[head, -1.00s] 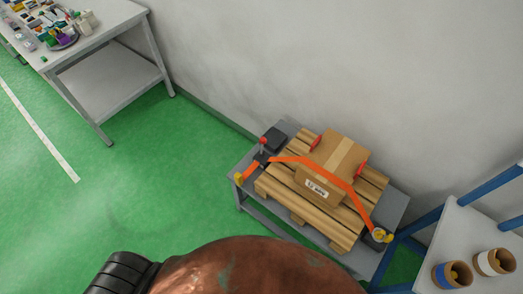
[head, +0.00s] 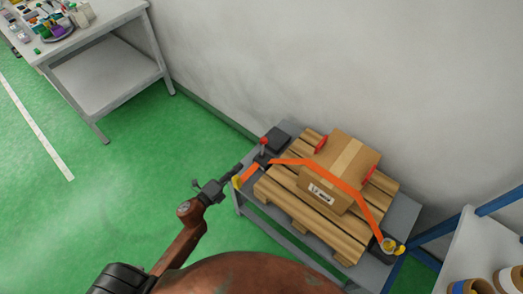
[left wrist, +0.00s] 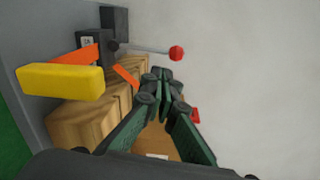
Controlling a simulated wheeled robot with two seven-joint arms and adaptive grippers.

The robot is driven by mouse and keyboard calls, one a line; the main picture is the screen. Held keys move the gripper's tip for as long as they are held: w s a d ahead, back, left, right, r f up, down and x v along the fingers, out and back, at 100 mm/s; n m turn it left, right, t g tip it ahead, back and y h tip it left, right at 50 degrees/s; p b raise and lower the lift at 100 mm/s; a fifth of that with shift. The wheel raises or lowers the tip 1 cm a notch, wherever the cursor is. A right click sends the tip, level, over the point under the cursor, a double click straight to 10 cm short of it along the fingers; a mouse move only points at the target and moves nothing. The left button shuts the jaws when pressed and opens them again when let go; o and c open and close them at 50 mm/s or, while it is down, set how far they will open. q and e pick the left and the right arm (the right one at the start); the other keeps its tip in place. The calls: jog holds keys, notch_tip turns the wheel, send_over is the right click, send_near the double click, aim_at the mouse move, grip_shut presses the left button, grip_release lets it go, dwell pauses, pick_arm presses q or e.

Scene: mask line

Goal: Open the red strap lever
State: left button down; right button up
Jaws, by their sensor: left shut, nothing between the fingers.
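The strap lever has a red ball knob (head: 264,141) standing above a dark ratchet at the left end of the orange strap (head: 345,186). In the left wrist view, the red knob (left wrist: 176,53) sits at the end of a thin rod that runs right from the dark ratchet body (left wrist: 95,46). My left gripper (head: 238,168) is shut and empty, left of the lever near the table's left corner, apart from the knob in the head view. Its dark green fingers (left wrist: 160,76) come together below the knob in the left wrist view. My right gripper is not in view.
The strap crosses a cardboard box (head: 340,165) on a wooden pallet (head: 300,215) on a grey table (head: 402,212). A yellow block (left wrist: 60,79) sits at the strap's near end. A blue-framed shelf (head: 480,240) is at right. Green floor is clear at left.

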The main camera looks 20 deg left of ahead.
pick_arm(q)
jog(key=d+m+h, duration=0.1)
jog(key=d+m, duration=0.1)
jog(key=d+m+g+h, duration=0.1)
jog(key=d+m+h, duration=0.1)
jog(key=shift+s, duration=0.2)
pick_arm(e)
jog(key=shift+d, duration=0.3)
pick_arm(q)
jog(key=shift+w, duration=0.1)
jog(key=w+d+b, duration=0.2)
jog(key=w, duration=0.9)
jog(key=shift+w+d+r, duration=0.15)
jog(key=shift+d+r, duration=0.05)
jog(key=shift+r, duration=0.2)
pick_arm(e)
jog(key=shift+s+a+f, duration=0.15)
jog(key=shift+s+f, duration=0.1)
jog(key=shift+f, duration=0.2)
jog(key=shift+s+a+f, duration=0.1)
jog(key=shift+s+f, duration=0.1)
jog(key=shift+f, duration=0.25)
pick_arm(q)
jog(key=shift+a, duration=0.15)
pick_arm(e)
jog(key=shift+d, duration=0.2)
